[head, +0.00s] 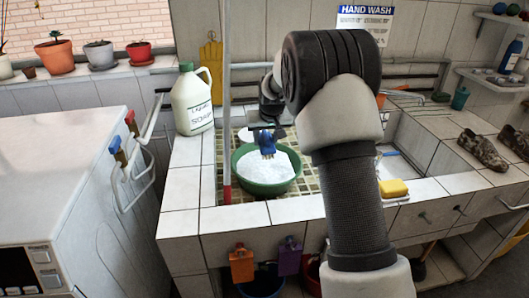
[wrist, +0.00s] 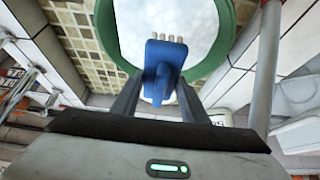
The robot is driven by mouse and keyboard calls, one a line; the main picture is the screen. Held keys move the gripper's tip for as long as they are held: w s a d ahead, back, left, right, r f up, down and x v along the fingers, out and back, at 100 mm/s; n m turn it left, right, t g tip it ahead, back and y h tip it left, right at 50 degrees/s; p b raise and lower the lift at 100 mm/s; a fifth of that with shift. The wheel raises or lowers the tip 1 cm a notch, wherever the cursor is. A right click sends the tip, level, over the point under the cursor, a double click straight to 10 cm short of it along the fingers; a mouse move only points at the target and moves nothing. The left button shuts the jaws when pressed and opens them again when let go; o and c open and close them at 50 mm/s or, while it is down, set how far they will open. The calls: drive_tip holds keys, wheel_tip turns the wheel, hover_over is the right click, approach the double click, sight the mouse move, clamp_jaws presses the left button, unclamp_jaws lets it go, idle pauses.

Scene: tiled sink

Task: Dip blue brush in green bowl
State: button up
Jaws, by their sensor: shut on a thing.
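The green bowl (head: 264,187) stands on the tiled sink surface and is filled with white foam. It also shows in the wrist view (wrist: 106,30). My gripper (head: 265,130) is above the bowl, pointing down. It is shut on the blue brush (wrist: 163,65), whose bristle end points toward the foam. In the head view the brush (head: 267,141) is over the far part of the bowl, low near the foam. I cannot tell whether the bristles touch the foam.
A white soap jug (head: 193,102) stands left of the bowl. A thin upright pole (head: 226,110) rises at the bowl's left side. A yellow sponge (head: 394,188) lies to the right on the front ledge. Shoes (head: 482,150) stand on the right counter.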

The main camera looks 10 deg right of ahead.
drive_tip(key=shift+w+r, duration=0.3)
drive_tip(key=shift+w, duration=0.1)
wheel_tip(320, 180, down, 12)
drive_tip(key=b, duration=0.7)
drive_tip(key=shift+r+b, duration=0.15)
drive_tip(key=shift+b, duration=0.15)
drive_tip(key=shift+r, duration=0.1)
idle(1.9)
drive_tip(key=shift+r+p, duration=3.55)
drive_tip(key=shift+r, duration=1.95)
drive_tip(key=shift+s, duration=0.1)
